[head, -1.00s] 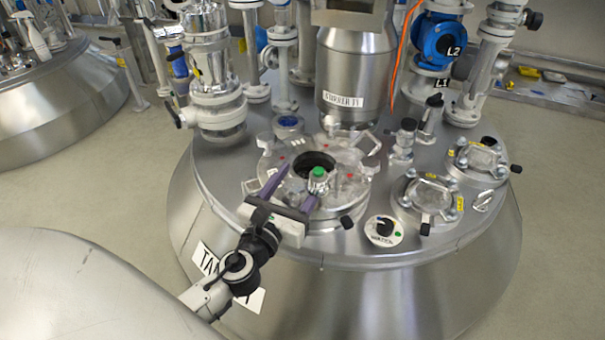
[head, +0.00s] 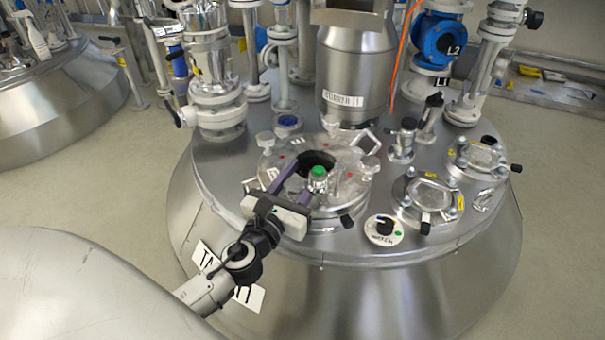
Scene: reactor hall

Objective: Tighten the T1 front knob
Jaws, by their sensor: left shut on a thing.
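The T1 hatch lid (head: 345,187) is a round clear and metal cover with a dark central opening on the steel tank. Clear wing-like knobs stand around its rim, one at the back left (head: 265,141) and one at the right (head: 371,167). My left gripper (head: 304,184) reaches over the front of the lid with two purple fingers. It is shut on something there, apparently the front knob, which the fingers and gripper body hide. A green-topped fitting (head: 318,173) stands beside the right finger; I cannot tell whether they touch. My right gripper is not in view.
A stirrer housing (head: 352,75) rises behind the lid, with pipes and a blue valve (head: 440,40) around it. A round black-handled dial (head: 384,231) and sight-glass ports (head: 430,195) sit to the right. Another tank (head: 65,85) stands at the far left.

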